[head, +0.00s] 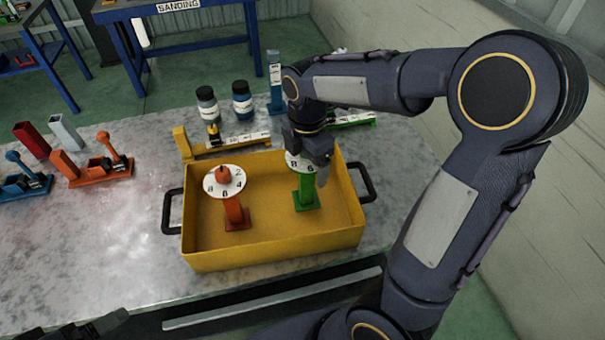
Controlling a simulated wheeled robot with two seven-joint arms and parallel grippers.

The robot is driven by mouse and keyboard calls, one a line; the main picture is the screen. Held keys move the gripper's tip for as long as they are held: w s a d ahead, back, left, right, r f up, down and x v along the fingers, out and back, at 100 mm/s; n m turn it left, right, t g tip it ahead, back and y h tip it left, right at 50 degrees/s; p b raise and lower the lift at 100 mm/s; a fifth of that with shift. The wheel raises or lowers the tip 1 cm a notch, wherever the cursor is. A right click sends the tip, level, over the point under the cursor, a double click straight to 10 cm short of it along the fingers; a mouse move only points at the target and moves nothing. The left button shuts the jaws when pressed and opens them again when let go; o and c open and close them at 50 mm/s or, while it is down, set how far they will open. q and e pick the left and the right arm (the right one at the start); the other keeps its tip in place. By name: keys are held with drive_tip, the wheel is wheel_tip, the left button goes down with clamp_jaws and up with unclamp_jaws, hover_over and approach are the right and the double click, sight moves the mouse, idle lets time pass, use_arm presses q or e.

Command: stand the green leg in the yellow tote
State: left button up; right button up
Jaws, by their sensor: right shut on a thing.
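The green leg (306,188) is upright inside the right half of the yellow tote (280,254), with its square foot down and a white numbered disc near its top. Its foot is at or just above the tote floor; I cannot tell whether it touches. My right gripper (312,160) points down over the leg and is shut on its top end, partly hiding the disc. An orange leg (236,214) with a white numbered disc stands upright in the tote's left half, apart from the green one. At the bottom left edge, only a dark bit of my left gripper (75,331) shows.
The tote has dark side handles. Orange (94,170) and blue (24,180) pieces lie left. Bare metal table lies between.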

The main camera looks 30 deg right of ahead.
sight(307, 180)
drive_tip(key=shift+f, duration=1.85)
